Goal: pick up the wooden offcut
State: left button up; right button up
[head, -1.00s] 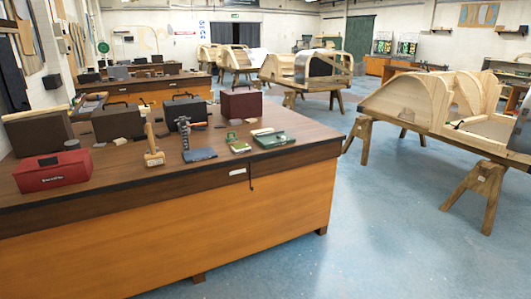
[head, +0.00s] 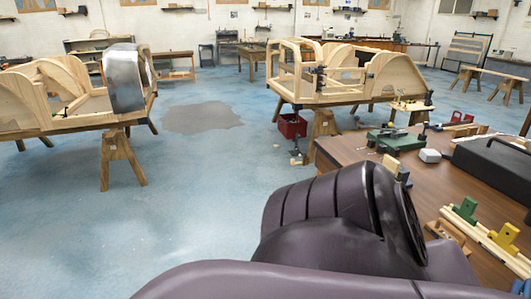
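I cannot tell for sure which piece is the wooden offcut. A small pale wooden block (head: 391,165) stands on the brown bench (head: 345,152) at the right, close to a green tool case. Another light wooden piece (head: 449,236) lies nearer, beside a long wooden bar with green and yellow clamps. Neither of my grippers is in the head view. A large dark purple part of my arm fills the lower middle and hides the near part of the bench.
Wooden bodyframes stand on trestles at left (head: 40,92) and centre (head: 345,75). A red crate (head: 292,126) is on the floor.

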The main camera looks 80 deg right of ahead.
aim_at(390, 163)
jog(key=z, duration=1.4)
jog(key=i+l+z, duration=0.1)
jog(key=z, duration=0.35)
jog(key=i+z, duration=0.15)
jog(key=z, duration=0.3)
jog(key=i+z, duration=0.1)
jog(key=z, duration=0.35)
jog(key=i+j+z, duration=0.1)
jog(key=z, duration=0.25)
jog(key=i+j+z, duration=0.1)
jog(key=i+z, duration=0.15)
jog(key=z, duration=0.15)
jog(key=i+j+z, duration=0.1)
jog(key=z, duration=0.25)
jog(key=i+j+z, duration=0.2)
jog(key=j+z, duration=0.2)
jog(key=i+j+z, duration=0.2)
jog(key=j, duration=0.2)
jog(key=j+z, duration=0.1)
jog(key=j, duration=0.3)
jog(key=i+j+z, duration=0.1)
jog(key=j, duration=0.35)
